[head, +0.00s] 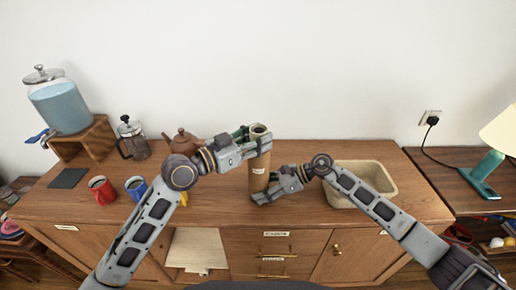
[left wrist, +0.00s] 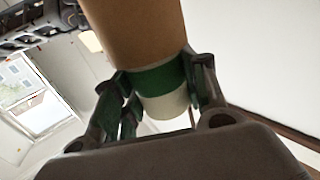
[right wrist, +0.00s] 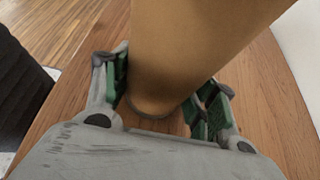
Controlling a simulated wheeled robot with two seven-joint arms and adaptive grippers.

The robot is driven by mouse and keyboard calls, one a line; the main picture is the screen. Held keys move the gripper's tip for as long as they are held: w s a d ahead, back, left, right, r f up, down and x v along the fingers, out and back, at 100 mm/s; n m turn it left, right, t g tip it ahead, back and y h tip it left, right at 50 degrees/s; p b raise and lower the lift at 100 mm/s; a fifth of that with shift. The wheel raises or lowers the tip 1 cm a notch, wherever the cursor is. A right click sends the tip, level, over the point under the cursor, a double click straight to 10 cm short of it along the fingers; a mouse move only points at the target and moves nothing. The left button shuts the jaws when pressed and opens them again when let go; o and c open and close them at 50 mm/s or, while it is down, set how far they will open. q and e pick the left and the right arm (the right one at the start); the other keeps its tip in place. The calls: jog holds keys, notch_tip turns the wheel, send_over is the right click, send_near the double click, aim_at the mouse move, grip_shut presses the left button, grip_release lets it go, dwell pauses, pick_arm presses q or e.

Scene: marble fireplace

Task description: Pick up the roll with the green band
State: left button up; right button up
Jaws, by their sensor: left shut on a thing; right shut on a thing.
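The roll (head: 260,172) is a brown cylinder standing upright above the cabinet top, near its front edge. Its green band (left wrist: 160,78) and white end show in the left wrist view. My left gripper (head: 254,138) is shut on the roll's upper end, with its fingers at the green band. My right gripper (head: 268,188) is shut on the roll's lower part. In the right wrist view the brown side of the roll (right wrist: 190,50) passes between the fingers. I cannot tell whether its bottom touches the wood.
A cream bin (head: 384,172) stands right of the roll. A brown teapot (head: 181,142), a French press (head: 132,138), a red mug (head: 102,190) and a blue mug (head: 136,188) stand left. A drink dispenser (head: 60,105) sits on a wooden stand. A teal lamp (head: 484,172) is far right.

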pick_arm(q)
notch_tip(320, 180, up, 28)
dwell(1.4)
dwell(0.4)
pick_arm(e)
jog(key=o, duration=0.9)
jog(key=shift+d, duration=0.1)
jog(key=shift+v, duration=5.9)
pick_arm(q)
jog(key=shift+s, duration=0.1)
pick_arm(e)
jog(key=shift+s, duration=0.1)
